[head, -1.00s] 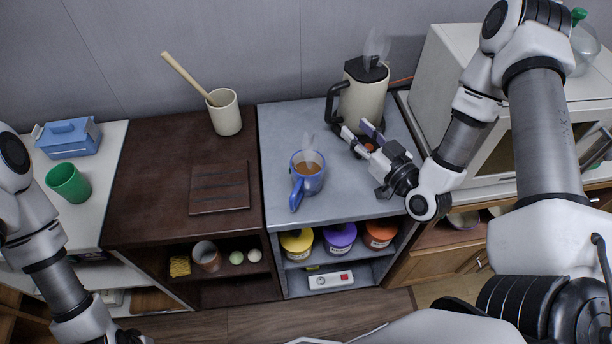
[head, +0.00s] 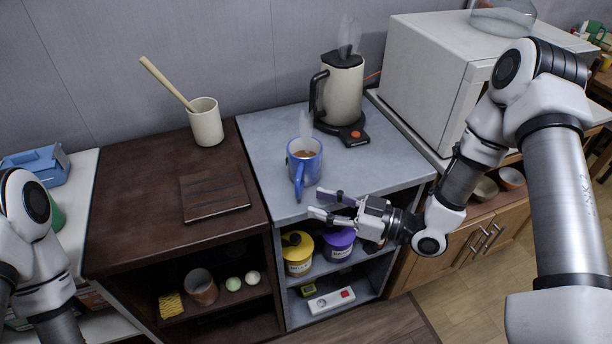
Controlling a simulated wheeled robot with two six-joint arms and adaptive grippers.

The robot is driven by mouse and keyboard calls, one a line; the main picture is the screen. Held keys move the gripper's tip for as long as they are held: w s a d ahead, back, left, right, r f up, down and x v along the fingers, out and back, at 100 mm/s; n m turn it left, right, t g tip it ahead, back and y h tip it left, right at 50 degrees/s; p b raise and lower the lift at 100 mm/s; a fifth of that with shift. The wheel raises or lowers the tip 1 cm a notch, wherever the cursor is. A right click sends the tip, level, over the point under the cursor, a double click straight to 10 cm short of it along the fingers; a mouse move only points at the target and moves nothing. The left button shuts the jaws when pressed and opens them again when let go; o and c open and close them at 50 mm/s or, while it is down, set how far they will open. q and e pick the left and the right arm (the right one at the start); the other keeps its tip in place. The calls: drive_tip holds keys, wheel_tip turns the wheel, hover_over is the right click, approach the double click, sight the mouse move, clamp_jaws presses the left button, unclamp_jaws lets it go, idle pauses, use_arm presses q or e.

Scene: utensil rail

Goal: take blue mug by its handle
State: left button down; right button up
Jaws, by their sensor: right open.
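The blue mug (head: 305,163) stands upright on the grey counter (head: 262,140). It holds a brown drink, and faint steam rises above it. Its handle (head: 299,184) points toward the front edge of the counter. My right gripper (head: 318,205) is open and empty, at the counter's front edge just to the right of and in front of the handle. Its fingers point left and do not appear to touch the mug. Of my left arm, only links show at the left edge; its gripper is out of view.
A cream kettle (head: 342,92) with steam stands behind the mug on a dark base. A white microwave (head: 425,75) is at the right. A dark board (head: 214,193) and a cream holder (head: 206,123) with a wooden stick are on the brown counter. Lidded tubs (head: 298,254) sit on the shelf below.

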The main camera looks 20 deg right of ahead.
sight(300, 194)
drive_tip(key=x, duration=0.3)
drive_tip(key=p+x, duration=0.1)
drive_tip(key=x, duration=0.2)
drive_tip(key=shift+w+d+r, duration=0.1)
drive_tip(key=shift+w+r, duration=0.15)
drive_tip(key=shift+w, duration=0.05)
clamp_jaws()
